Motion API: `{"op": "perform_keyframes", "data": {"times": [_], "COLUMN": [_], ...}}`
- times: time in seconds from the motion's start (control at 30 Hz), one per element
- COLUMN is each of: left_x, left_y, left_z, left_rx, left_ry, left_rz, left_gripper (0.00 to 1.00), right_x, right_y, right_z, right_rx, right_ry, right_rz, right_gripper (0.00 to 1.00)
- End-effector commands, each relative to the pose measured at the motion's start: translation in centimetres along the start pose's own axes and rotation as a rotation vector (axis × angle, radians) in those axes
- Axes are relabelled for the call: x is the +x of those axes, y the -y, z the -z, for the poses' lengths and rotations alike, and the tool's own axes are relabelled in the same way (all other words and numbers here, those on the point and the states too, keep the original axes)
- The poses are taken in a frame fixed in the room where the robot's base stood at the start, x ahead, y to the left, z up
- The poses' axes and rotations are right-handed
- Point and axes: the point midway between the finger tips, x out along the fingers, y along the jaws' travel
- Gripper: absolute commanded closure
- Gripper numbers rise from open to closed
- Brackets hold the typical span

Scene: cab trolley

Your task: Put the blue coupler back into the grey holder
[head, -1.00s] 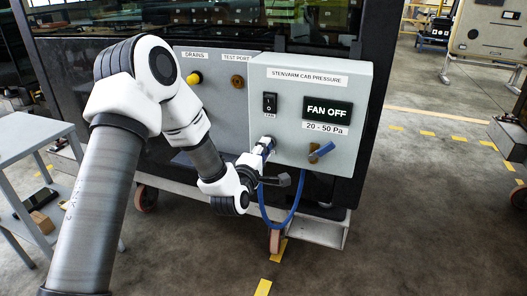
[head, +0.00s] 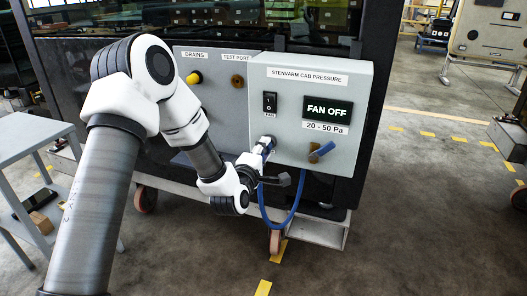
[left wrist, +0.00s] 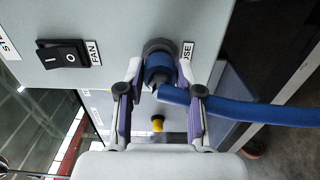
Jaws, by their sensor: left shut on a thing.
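The blue coupler (left wrist: 158,68) is between the fingers of my left gripper (left wrist: 158,78), which is shut on it. A blue hose (left wrist: 250,112) runs from the coupler to the right. In the head view my left gripper (head: 262,149) is at the box's lower left side, and the hose (head: 278,226) hangs in a loop. My right gripper is out of view.
The grey box (head: 355,90) has a fan switch (head: 269,102), a display (head: 328,110) reading FAN OFF and a valve with a blue handle (head: 323,150). A yellow drain fitting (head: 194,78) is on the panel to its left. A grey table (head: 30,145) stands at far left.

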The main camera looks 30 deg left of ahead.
Motion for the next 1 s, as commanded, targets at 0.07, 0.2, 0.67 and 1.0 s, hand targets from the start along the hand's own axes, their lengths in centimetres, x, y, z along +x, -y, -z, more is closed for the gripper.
{"op": "perform_keyframes", "data": {"times": [0.07, 0.2, 0.67, 1.0], "left_x": [0.01, 0.1, 0.95, 0.91], "left_y": [-0.03, -0.01, 0.0, 0.04], "left_z": [0.0, 0.0, 0.0, 0.0], "left_rx": [0.0, 0.0, 0.0, 0.0], "left_ry": [0.0, 0.0, 0.0, 0.0], "left_rz": [0.0, 0.0, 0.0, 0.001], "left_gripper": [1.0, 1.0, 0.58, 0.36], "right_x": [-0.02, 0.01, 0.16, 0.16], "right_y": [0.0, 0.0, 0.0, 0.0], "right_z": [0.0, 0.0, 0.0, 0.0], "right_rx": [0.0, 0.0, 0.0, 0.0], "right_ry": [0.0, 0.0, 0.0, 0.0], "right_rz": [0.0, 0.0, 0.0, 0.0], "right_gripper": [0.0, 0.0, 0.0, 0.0]}}
